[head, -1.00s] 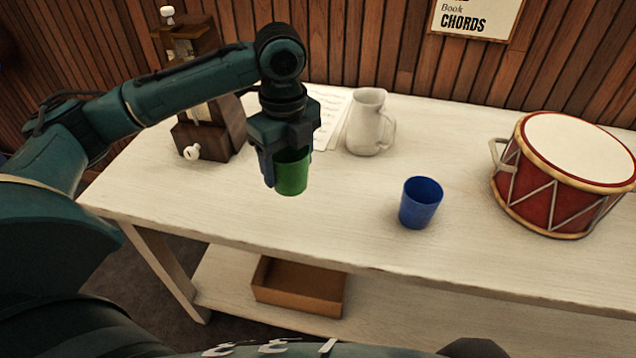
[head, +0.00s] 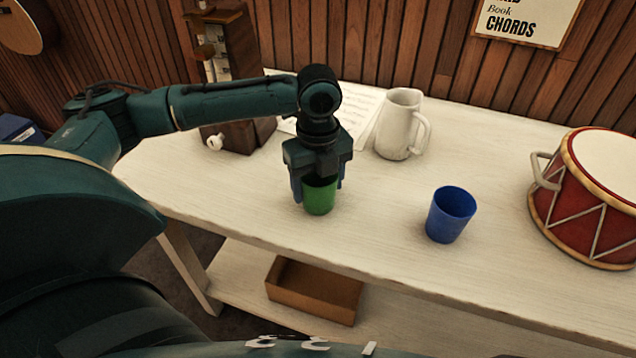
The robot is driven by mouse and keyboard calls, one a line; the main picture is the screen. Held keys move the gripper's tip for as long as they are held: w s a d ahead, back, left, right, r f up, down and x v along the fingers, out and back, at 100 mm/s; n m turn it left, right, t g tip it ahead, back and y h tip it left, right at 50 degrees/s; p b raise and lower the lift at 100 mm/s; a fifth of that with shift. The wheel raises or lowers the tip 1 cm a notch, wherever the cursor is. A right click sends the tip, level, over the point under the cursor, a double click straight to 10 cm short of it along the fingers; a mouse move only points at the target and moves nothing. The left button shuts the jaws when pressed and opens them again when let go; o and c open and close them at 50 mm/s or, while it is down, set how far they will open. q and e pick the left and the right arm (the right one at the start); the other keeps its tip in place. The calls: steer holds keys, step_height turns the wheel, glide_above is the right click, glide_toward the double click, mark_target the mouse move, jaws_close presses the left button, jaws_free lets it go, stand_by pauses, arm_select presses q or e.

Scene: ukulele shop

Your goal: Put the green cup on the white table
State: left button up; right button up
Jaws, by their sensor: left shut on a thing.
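The green cup (head: 320,196) is upright between the fingers of my left gripper (head: 318,186), in the middle of the head view. My left gripper points down and is shut on the cup, with a finger on each side. The cup is over the white table (head: 250,205), close to its top near the front edge. I cannot tell whether its base touches the surface. My right gripper is not in view.
A blue cup (head: 451,214) stands to the right of the green cup. A white pitcher (head: 399,126), sheet music (head: 355,112) and a wooden metronome (head: 232,90) are behind. A red drum (head: 585,205) is at the right. A brown box (head: 314,291) lies on the lower shelf.

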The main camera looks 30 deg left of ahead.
arm_select(q)
steer(key=o, duration=1)
steer(key=shift+f, duration=0.1)
step_height(320, 180, up, 12)
steer(key=shift+r+p, duration=0.15)
steer(key=shift+p, duration=0.75)
